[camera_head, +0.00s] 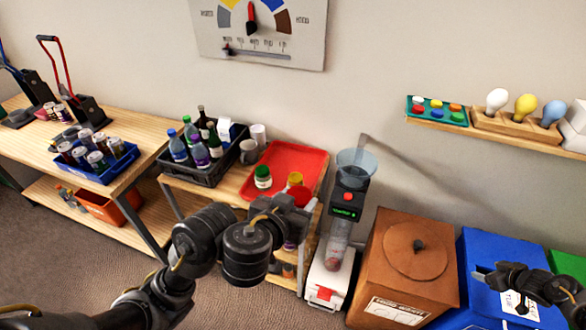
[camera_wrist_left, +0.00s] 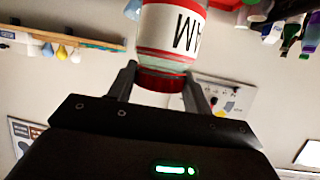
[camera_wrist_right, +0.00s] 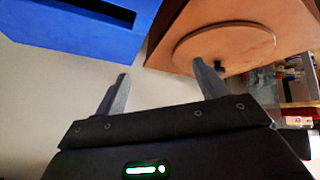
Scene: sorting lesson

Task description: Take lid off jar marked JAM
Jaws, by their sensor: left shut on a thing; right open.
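In the left wrist view, which is upside down, a glass jar (camera_wrist_left: 170,28) has a white label whose visible letters read "AM". Its dark red lid (camera_wrist_left: 160,79) is on the jar, between the fingers of my left gripper (camera_wrist_left: 162,85), which is shut on it from the side. The jar's base is out of frame, so I cannot tell whether it stands on anything. In the head view my left gripper (camera_head: 300,197) is at the front of the red tray (camera_head: 312,158) and largely hides this jar. My right gripper (camera_head: 484,275) is open and empty over the bins.
A black crate of bottles (camera_head: 210,176) is further left. A dispenser (camera_head: 346,205) and a brown bin (camera_head: 408,255) stand to the right.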

